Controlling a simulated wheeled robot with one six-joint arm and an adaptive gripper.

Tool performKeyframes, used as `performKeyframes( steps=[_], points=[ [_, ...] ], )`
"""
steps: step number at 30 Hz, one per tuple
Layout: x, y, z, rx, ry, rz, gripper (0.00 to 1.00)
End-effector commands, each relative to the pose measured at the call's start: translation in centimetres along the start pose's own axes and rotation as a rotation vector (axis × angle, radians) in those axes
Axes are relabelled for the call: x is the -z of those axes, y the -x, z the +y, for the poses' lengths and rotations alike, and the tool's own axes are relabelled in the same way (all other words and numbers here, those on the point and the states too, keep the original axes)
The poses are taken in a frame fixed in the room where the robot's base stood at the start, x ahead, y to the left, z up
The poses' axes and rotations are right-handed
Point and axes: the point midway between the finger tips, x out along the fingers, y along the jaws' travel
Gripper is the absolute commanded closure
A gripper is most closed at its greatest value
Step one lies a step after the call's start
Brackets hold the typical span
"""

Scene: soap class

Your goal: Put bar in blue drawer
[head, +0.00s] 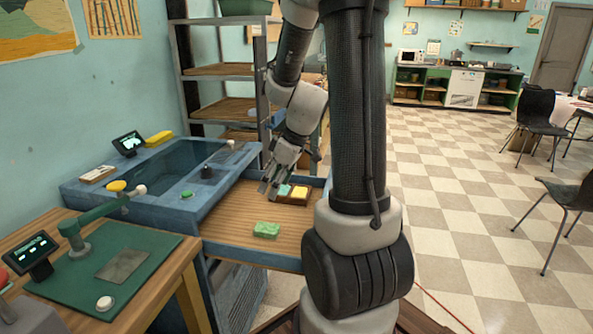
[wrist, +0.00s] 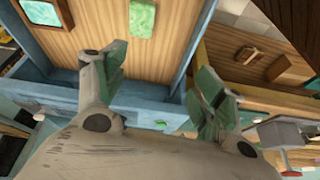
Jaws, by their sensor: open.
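A small wooden tray (head: 293,203) with mint and yellow pieces stands right of my gripper. A blue basin (head: 105,191) adjoins the counter on the left. A workbench with a green mat (head: 150,265) stands at front left. Shelves (head: 222,70) rise behind. Checkered floor is open at right.

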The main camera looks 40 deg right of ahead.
Motion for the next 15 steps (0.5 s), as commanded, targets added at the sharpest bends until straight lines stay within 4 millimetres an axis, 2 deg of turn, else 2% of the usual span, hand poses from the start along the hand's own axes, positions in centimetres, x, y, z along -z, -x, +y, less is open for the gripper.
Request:
performKeyframes(
  steps=[1, 6, 10, 15],
  points=[
    [0.8, 2.5, -2.0, -0.012, -0.019, 0.002, 0.3],
    [0.2, 9.2, -8.0, -0.058, -0.165, -0.026, 0.3],
    [-1.8, 13.1, -11.4, -0.125, -0.295, -0.032, 0.3],
    [-4.5, 16.1, -13.5, -0.208, -0.438, -0.014, 0.3]
  ],
)
